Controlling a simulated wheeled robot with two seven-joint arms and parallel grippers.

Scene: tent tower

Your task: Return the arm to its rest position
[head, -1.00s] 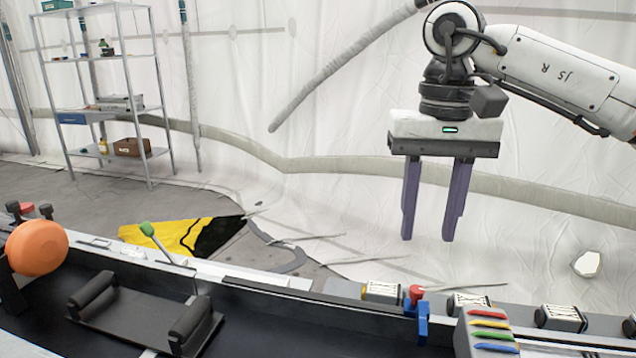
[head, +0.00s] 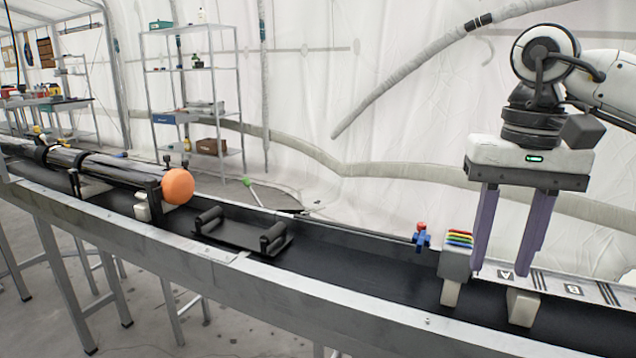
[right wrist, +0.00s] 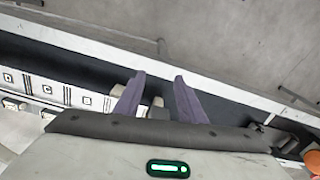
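My right arm comes in from the right in the head view, bent above the far right part of the conveyor bench. My right gripper (head: 503,272) hangs fingers down, with its two purple fingers apart and nothing between them. It hangs over the black bench surface, just right of the block with coloured strips (head: 456,250). In the right wrist view the gripper (right wrist: 160,80) also shows two separate fingers above the bench. My left arm and gripper are not in view.
The long bench (head: 330,312) runs across the head view. On it are a black cradle (head: 240,233), a tube assembly with an orange ball (head: 178,186), a blue-and-red piece (head: 421,237) and a pale block (head: 522,307). Metal shelves (head: 195,75) stand behind.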

